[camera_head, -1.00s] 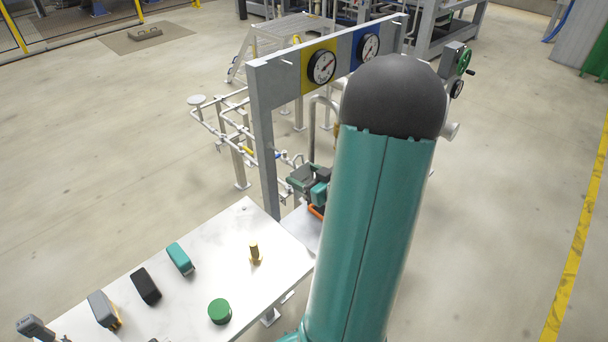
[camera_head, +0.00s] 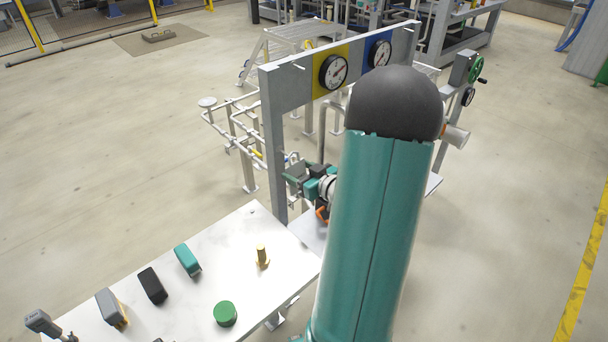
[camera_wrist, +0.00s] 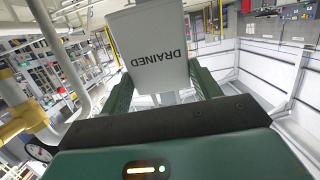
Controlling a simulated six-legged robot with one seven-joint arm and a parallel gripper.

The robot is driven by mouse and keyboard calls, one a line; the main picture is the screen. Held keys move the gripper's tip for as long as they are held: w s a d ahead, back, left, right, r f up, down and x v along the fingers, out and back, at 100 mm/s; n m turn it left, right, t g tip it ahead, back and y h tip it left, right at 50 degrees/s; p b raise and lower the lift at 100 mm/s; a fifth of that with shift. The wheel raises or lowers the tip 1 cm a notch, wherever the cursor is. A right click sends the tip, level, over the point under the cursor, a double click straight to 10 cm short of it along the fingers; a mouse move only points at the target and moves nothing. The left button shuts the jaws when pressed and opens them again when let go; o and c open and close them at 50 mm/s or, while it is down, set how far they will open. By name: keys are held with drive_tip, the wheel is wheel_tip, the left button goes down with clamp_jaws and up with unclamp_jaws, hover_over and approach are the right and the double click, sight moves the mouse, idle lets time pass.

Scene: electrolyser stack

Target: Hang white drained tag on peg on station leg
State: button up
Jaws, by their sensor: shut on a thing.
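In the head view my gripper (camera_head: 298,177) is small, beside the grey station leg (camera_head: 273,150) and partly behind my arm. I cannot make out the tag there. I also cannot make out a peg on the leg; a small pale peg (camera_head: 299,67) sticks out from the crossbeam above.
The crossbeam carries two round gauges (camera_head: 333,72). A white table (camera_head: 240,240) at lower left holds a brass fitting (camera_head: 262,256), a green cap (camera_head: 225,313) and several blocks. Pipework (camera_head: 235,130) stands left of the leg. Open floor lies farther left and right.

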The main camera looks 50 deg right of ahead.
drive_tip(key=shift+x, duration=1.4)
drive_tip(key=shift+w+f, duration=0.35)
drive_tip(key=shift+w, duration=0.25)
drive_tip(key=o, duration=1)
drive_tip(key=shift+o, duration=0.2)
approach(297, 172)
drive_tip(key=shift+s+a+r, duration=0.1)
drive_tip(key=shift+s+r, duration=0.05)
drive_tip(key=shift+s, duration=0.45)
